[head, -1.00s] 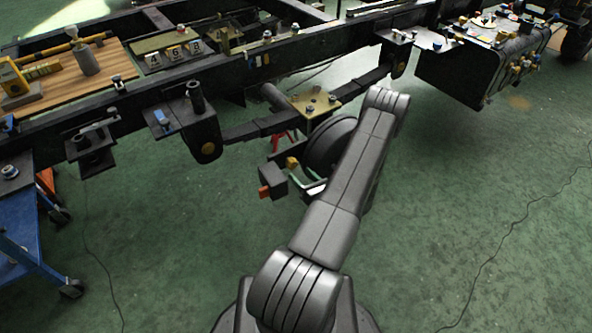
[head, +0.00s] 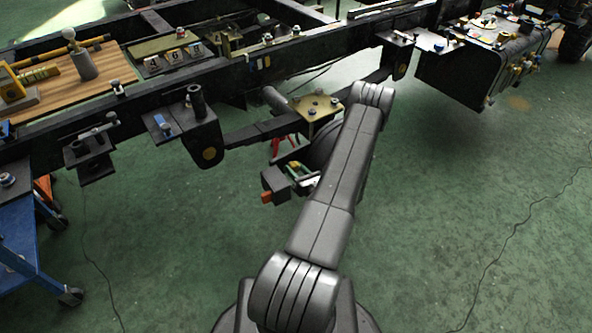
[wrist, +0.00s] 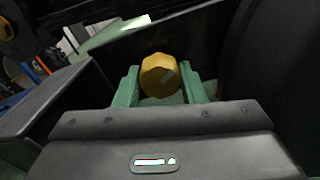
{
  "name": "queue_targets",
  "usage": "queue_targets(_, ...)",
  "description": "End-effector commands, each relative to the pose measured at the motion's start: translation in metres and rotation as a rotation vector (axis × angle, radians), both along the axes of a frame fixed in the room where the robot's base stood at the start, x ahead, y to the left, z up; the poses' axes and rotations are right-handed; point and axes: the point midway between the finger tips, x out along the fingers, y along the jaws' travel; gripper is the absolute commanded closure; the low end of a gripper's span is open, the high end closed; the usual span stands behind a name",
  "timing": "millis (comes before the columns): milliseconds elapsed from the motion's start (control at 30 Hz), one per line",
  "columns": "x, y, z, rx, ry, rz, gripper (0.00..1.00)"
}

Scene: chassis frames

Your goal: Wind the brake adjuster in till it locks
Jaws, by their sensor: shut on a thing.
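The brake adjuster is a faceted yellow knob (wrist: 158,78) with a pale mark on its face, in the middle of the wrist view. My gripper (wrist: 160,72) has its two green fingers on either side of the knob and is shut on it. In the head view, the green of my gripper (head: 298,168) shows left of my arm's far end, near the dark round brake drum (head: 324,146). My arm covers part of the drum. The knob is hard to make out in the head view.
A black chassis rail (head: 225,92) crosses above, with a brass plate (head: 316,108) carrying bolts near my arm. A dark tank (head: 455,75) hangs at the right. A blue cart (head: 25,245) stands at the left. The green floor in front is open, with thin cables.

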Motion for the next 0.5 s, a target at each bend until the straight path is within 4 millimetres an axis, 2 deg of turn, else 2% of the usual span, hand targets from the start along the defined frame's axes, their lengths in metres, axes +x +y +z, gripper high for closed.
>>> queue_targets(267, -0.0004, 0.0002, -0.0010, 0.047, 0.034, 0.001, 0.86)
queue_targets(500, -0.0004, 0.0003, -0.0017, 0.174, 0.127, 0.001, 0.86)
